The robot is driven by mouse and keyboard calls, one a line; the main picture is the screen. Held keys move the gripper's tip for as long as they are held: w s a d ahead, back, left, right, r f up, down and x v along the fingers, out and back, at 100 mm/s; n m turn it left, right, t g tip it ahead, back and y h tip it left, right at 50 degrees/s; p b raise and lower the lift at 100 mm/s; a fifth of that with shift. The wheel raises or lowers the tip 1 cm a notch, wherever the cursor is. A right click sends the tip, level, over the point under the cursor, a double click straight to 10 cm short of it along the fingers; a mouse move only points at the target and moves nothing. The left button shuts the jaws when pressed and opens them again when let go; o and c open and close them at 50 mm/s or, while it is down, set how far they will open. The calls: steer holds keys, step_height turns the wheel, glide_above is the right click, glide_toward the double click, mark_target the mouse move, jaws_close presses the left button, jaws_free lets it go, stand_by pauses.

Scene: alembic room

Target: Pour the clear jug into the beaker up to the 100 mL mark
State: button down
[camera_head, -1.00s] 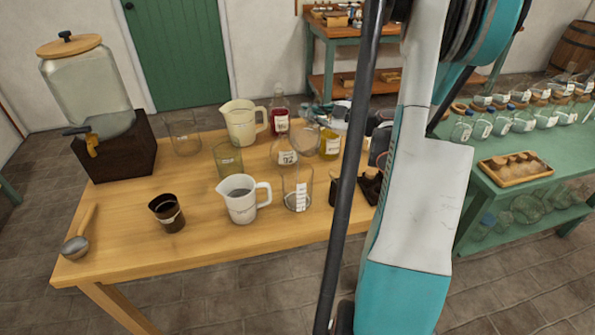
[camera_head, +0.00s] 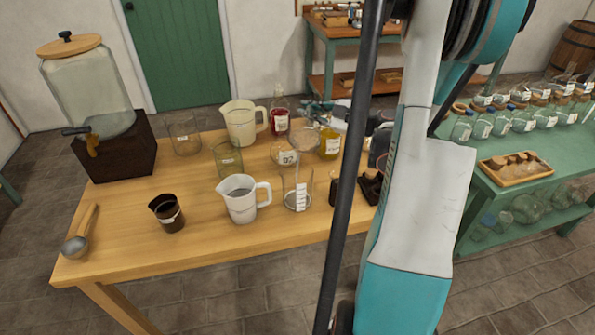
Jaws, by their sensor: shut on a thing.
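My gripper (camera_head: 319,117) is small in the picture, partly behind my arm, above the back right of the wooden table. It appears shut on a round clear glass vessel (camera_head: 304,139), which seems to be the clear jug; its outline is faint and its contents cannot be told. The beaker (camera_head: 298,190) is clear glass with a white scale and stands upright near the table's front right. The held vessel is behind and above it, apart from it. The level inside the beaker is too small to read.
A white measuring jug (camera_head: 240,199) stands left of the beaker, with a greenish glass (camera_head: 228,160) behind it. A labelled jar (camera_head: 285,155), a yellow bottle (camera_head: 329,143) and a red bottle (camera_head: 280,122) crowd the back.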

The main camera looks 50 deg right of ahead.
steer(key=shift+s+a+r+n+t, duration=0.15)
steer(key=shift+a+r+n+t, duration=0.2)
steer(key=shift+r, duration=0.2)
stand_by(1.1)
steer(key=shift+d, duration=0.15)
steer(key=shift+w+d+f+m+g+b, duration=0.2)
steer(key=shift+f+m+g+b, duration=0.15)
steer(key=shift+f, duration=0.3)
steer(key=shift+w+d+f+m+g+b, duration=0.1)
steer(key=shift+d+f+m+g+b, duration=0.1)
steer(key=shift+f+m, duration=0.3)
steer(key=shift+w+d+f+m+g+y+b, duration=0.1)
steer(key=shift+f+m+g+y+b, duration=0.15)
steer(key=shift+f, duration=0.4)
steer(key=shift+d+f+m+g+y+b, duration=0.15)
steer(key=shift+f+m+b, duration=0.2)
steer(key=shift+f, duration=0.25)
steer(key=d+m, duration=0.1)
steer(key=w+d+f+m+g+y, duration=0.1)
steer(key=w+d+f+m+g, duration=0.1)
steer(key=m, duration=0.1)
steer(key=shift+w+d+f+y, duration=0.1)
steer(key=shift+d+y, duration=0.25)
steer(key=shift+y, duration=0.05)
